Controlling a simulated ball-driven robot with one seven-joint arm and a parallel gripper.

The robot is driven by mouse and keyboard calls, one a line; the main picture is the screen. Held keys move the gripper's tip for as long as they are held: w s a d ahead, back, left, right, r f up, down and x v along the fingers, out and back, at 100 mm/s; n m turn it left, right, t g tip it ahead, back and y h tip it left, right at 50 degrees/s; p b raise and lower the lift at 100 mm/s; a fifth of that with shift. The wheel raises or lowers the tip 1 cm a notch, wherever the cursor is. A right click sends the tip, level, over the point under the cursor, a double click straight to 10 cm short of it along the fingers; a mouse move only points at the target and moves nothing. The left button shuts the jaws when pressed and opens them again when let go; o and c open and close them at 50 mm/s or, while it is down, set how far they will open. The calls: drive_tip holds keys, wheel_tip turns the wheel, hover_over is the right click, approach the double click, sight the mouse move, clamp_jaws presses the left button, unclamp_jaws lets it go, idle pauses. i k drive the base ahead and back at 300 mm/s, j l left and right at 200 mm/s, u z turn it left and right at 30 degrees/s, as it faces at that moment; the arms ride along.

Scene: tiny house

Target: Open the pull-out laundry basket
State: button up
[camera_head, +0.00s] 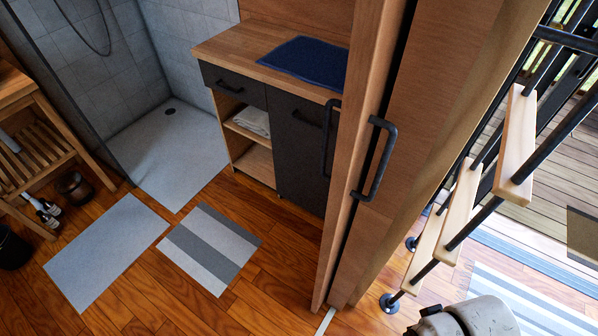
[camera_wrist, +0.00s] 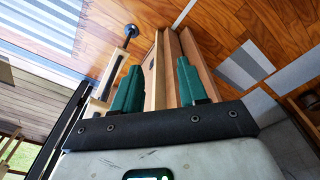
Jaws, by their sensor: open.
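The pull-out laundry basket appears to be the tall dark front (camera_head: 297,150) in the wood-topped cabinet (camera_head: 226,52), seen in the head view. It looks shut, flush with the cabinet, with a dark handle near its top. Its right side is hidden behind a wooden door. My gripper (camera_wrist: 158,78) shows in the wrist view with two green fingers spread apart and nothing between them. Wooden panel edges lie beyond the fingers. The gripper is well away from the basket front, which I cannot make out in the wrist view.
Wooden door panels (camera_head: 412,150) with black handles stand between the stairs (camera_head: 460,210) on the right and the bathroom. A drawer (camera_head: 233,84) and open shelves with a towel (camera_head: 252,121) adjoin the basket front. Mats (camera_head: 212,247) lie on clear floor before it.

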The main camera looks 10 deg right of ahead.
sight(297, 122)
drive_tip(key=i+u, duration=0.4)
drive_tip(key=i, duration=0.15)
drive_tip(key=i+l+u, duration=0.4)
drive_tip(key=i+j, duration=0.1)
